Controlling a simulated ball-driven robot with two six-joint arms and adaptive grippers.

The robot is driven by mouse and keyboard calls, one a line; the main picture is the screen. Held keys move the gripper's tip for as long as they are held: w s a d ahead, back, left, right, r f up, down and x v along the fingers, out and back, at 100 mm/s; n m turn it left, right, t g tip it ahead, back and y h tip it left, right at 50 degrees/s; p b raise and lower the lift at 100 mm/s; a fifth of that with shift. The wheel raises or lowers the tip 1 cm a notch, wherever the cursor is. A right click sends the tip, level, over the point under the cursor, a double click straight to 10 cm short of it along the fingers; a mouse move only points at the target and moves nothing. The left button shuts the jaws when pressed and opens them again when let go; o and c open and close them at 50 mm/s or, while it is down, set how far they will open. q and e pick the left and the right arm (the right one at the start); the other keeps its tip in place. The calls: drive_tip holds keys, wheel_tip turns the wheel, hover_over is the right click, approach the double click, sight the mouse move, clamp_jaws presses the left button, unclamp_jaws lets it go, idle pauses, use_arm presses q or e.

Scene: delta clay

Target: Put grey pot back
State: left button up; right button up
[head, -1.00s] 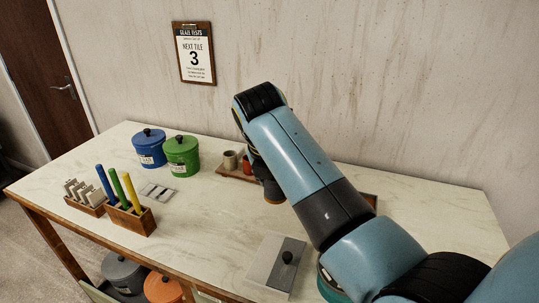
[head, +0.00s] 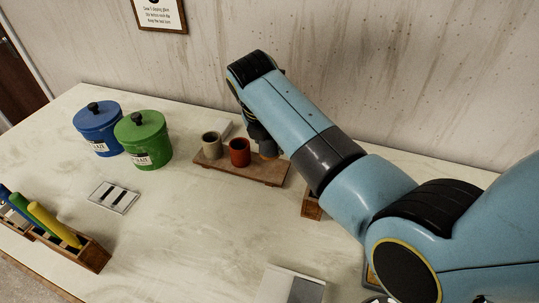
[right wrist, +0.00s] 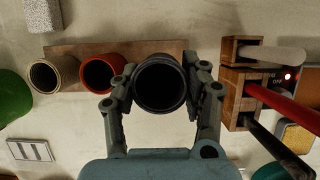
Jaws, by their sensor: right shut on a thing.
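My right gripper (right wrist: 160,92) is shut on a dark grey pot (right wrist: 159,108), seen from above with its open mouth up in the right wrist view. In the head view the right gripper (head: 258,134) is partly hidden by my own arm. The wooden board (head: 226,172) carries a beige pot (head: 211,145) and a red pot (head: 239,152). The grey pot is at the right end of the board, beside the red pot. I cannot tell whether it touches the board. My left gripper is not in view.
A blue lidded canister (head: 97,130) and a green one (head: 143,140) stand to the left. A wooden holder (right wrist: 239,95) with tools stands right of my gripper. A tile strip (head: 113,197) lies on the table.

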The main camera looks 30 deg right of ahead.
sight(270, 155)
drive_tip(key=shift+f, duration=2.7)
drive_tip(key=shift+f, duration=0.1)
drive_tip(key=o, duration=1.2)
